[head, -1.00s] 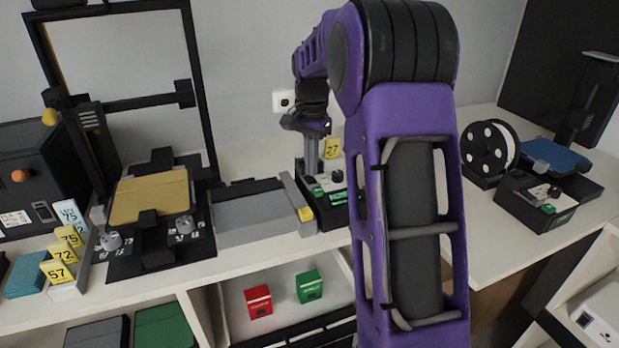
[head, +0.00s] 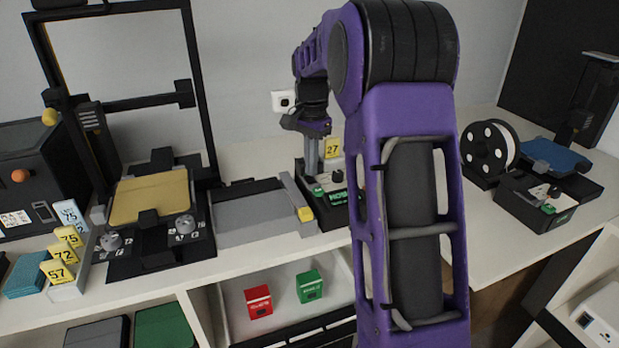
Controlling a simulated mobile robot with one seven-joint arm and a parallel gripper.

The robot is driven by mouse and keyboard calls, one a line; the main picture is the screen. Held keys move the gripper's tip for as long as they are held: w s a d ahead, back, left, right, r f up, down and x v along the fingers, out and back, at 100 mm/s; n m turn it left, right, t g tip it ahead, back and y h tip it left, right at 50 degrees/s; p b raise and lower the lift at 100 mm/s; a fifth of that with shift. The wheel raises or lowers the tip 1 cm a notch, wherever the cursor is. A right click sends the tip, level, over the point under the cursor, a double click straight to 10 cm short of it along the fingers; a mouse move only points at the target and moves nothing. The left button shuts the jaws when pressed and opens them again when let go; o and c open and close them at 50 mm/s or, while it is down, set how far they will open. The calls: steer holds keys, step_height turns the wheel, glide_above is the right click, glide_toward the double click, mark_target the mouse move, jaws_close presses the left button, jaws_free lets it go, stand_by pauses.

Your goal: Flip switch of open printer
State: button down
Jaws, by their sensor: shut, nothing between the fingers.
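An open-frame printer (head: 200,75) stands at the left with a gold bed (head: 150,197). Two grey knobs sit on its front base, the left one (head: 110,241) and the right one (head: 185,224). Another open printer with a blue bed (head: 557,156) stands at the far right; its black control box (head: 530,212) has small light and green controls. My gripper (head: 315,176) points down, fingers together and empty, over a black control box (head: 326,216) in the middle with a dark knob and green parts. I cannot tell whether the fingertips touch it. My arm hides that box's right side.
A flat grey plate (head: 250,212) with a yellow-tipped bar lies left of the middle box. Yellow number tags (head: 58,272) stand at the left front. A black spool (head: 489,150) stands at the right. Red (head: 258,302) and green (head: 309,287) boxes sit on the shelf below.

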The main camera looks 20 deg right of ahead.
mark_target(311, 180)
steer(key=shift+f+b, duration=0.45)
steer(key=shift+f, duration=0.45)
stand_by(0.5)
step_height(311, 180, up, 7)
steer(key=p, duration=0.6)
steer(key=shift+r+p, duration=0.1)
steer(key=shift+p, duration=0.2)
